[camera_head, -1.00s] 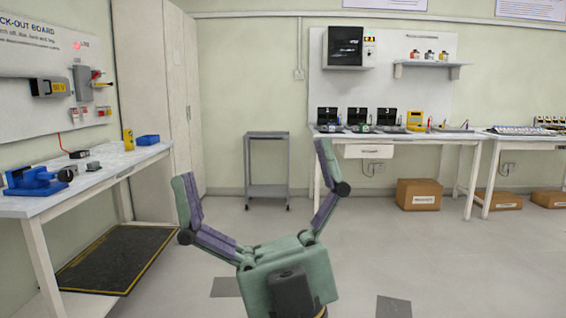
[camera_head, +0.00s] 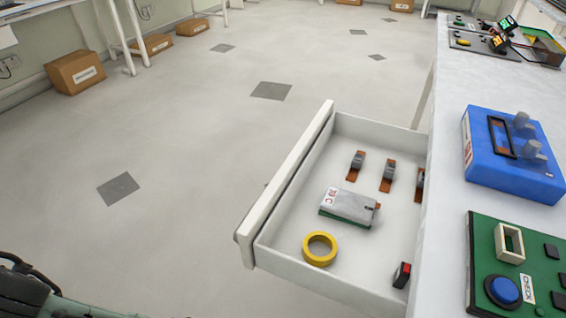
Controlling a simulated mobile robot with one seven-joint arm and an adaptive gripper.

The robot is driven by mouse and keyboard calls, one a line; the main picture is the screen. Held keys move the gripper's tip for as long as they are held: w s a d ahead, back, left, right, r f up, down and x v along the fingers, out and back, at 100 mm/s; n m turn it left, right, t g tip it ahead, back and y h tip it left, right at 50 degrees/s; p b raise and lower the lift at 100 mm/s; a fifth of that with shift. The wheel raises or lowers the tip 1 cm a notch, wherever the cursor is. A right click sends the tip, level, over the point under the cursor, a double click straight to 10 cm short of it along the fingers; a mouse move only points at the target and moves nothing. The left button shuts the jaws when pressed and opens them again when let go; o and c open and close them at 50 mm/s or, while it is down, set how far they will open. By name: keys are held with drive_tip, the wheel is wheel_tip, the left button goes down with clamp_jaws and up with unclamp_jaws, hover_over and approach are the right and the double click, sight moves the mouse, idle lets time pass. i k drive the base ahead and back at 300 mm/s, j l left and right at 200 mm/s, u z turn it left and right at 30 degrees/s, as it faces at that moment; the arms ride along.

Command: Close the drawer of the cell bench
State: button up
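The drawer (camera_head: 345,126) is pulled well out of a white bench (camera_head: 447,140), which runs along the right of the view. Its white front panel (camera_head: 288,175) faces left, over open floor. Inside lie a grey and green box (camera_head: 350,205), a yellow ring (camera_head: 320,249), several small grey and orange parts (camera_head: 388,176) and a small black and red block (camera_head: 402,275). My gripper is not in view. Only a dark green part of my own body shows at the bottom left corner.
On the bench top are a blue box (camera_head: 510,180) with knobs and a green panel (camera_head: 525,255) with a blue button. Cardboard boxes (camera_head: 76,73) stand by the wall at the upper left. The floor (camera_head: 150,240) left of the drawer is clear.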

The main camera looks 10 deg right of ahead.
sight(270, 238)
drive_tip(key=i+j, duration=0.2)
drive_tip(key=j, duration=0.15)
drive_tip(key=i+j, duration=0.15)
drive_tip(key=j, duration=0.25)
drive_tip(key=i+j, duration=0.2)
drive_tip(key=j, duration=0.15)
drive_tip(key=i+j+z, duration=0.1)
drive_tip(key=j+z, duration=0.3)
drive_tip(key=i+j+z, duration=0.1)
drive_tip(key=j+z, duration=0.3)
drive_tip(key=z, duration=0.85)
drive_tip(key=k+j+u, duration=0.25)
drive_tip(key=k, duration=0.25)
drive_tip(key=k+j+u, duration=0.2)
drive_tip(key=k, duration=0.25)
